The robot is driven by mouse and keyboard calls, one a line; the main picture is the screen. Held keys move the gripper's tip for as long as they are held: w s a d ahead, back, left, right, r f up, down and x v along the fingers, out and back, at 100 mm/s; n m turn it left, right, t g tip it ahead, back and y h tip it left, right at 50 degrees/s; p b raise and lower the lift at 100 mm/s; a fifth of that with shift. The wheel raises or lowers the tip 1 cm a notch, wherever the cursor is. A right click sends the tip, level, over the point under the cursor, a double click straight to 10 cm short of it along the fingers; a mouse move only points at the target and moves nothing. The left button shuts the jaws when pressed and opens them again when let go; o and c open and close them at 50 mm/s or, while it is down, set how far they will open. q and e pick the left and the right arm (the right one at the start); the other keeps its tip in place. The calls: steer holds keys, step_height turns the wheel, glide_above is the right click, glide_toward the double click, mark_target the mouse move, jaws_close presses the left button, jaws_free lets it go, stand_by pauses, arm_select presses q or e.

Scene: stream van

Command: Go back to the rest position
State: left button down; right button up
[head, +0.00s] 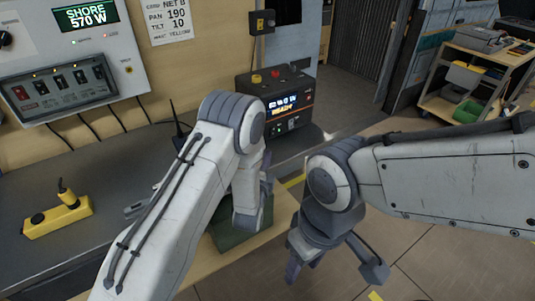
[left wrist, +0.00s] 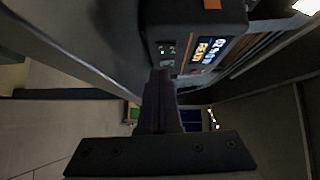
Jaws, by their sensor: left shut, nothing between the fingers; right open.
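My left gripper (left wrist: 161,78) is shut and empty in the left wrist view, its fingers pressed together. In the head view my left arm rises from the bottom, bends at a grey joint and folds down near the counter edge; its gripper is mostly hidden behind the arm. My right gripper (head: 334,268) hangs over the floor at the lower middle right of the head view, fingers spread wide and empty. Both grippers are apart from any loose object.
A black power unit (head: 285,103) with a lit display stands on the grey counter (head: 100,165); it also fills the top of the left wrist view (left wrist: 190,40). A yellow device (head: 57,216) lies at left. A dark green box (head: 228,236) is under my left arm. A cart (head: 478,75) stands upper right.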

arm_select(q)
steer(key=s+d+r+n+g+h+p, duration=0.1)
steer(key=s+d+r+n+g+p, duration=0.2)
steer(key=s+d+r+n+g, duration=0.55)
steer(key=s+a+r+n+g+y+p, duration=0.1)
steer(key=s+a+r+g, duration=0.2)
steer(key=s, duration=0.7)
steer(key=s+a+r+n+g+y+p, duration=0.1)
steer(key=s+a+r+g, duration=0.1)
steer(key=s, duration=0.8)
steer(key=s+a+r+n+g+p, duration=0.1)
steer(key=s+a+r+g, duration=0.2)
steer(key=s, duration=0.7)
steer(key=shift+a+r+n+g+y, duration=0.4)
steer(key=shift+a+r, duration=0.3)
steer(key=shift+a, duration=0.3)
